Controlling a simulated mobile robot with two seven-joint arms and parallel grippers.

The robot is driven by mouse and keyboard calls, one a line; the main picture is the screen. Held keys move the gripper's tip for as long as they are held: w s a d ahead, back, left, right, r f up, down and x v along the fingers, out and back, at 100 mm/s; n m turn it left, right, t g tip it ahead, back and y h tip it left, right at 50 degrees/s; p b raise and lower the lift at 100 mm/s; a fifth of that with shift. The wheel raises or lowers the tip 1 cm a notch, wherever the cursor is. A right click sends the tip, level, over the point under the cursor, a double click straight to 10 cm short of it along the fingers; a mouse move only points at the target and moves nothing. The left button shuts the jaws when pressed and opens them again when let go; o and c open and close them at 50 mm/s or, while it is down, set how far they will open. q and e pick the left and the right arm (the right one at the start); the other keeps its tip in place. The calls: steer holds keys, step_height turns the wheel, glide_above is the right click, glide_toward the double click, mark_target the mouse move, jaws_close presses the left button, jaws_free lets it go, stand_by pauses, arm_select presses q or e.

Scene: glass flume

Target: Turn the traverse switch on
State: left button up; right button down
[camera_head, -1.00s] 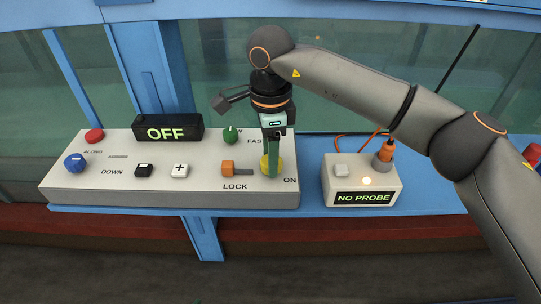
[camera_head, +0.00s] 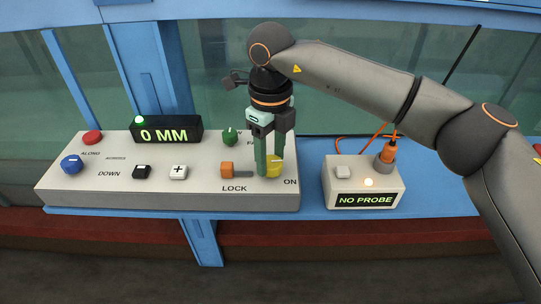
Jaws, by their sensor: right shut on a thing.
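The traverse switch is a yellow knob (camera_head: 276,167) beside the word ON at the right end of the white control panel (camera_head: 105,192). My right gripper (camera_head: 268,172) points down over the knob and is shut on it, its fingers hiding part of it. The display (camera_head: 166,136) on the panel reads 0 MM, and a green lamp (camera_head: 141,120) is lit on top of it. My left gripper is not in view.
An orange LOCK slider (camera_head: 227,169) sits just left of my fingers, and a green knob (camera_head: 231,136) behind them. A box reading NO PROBE (camera_head: 365,184) stands to the right with an orange plug (camera_head: 387,152). Glass rises behind the panel.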

mark_target(270, 161)
steer(key=shift+w+m, duration=0.1)
steer(key=shift+m, duration=0.4)
steer(key=shift+c, duration=1.4)
jaws_free()
step_height(270, 161, up, 13)
steer(key=shift+f+p, duration=0.2)
steer(key=shift+p, duration=0.15)
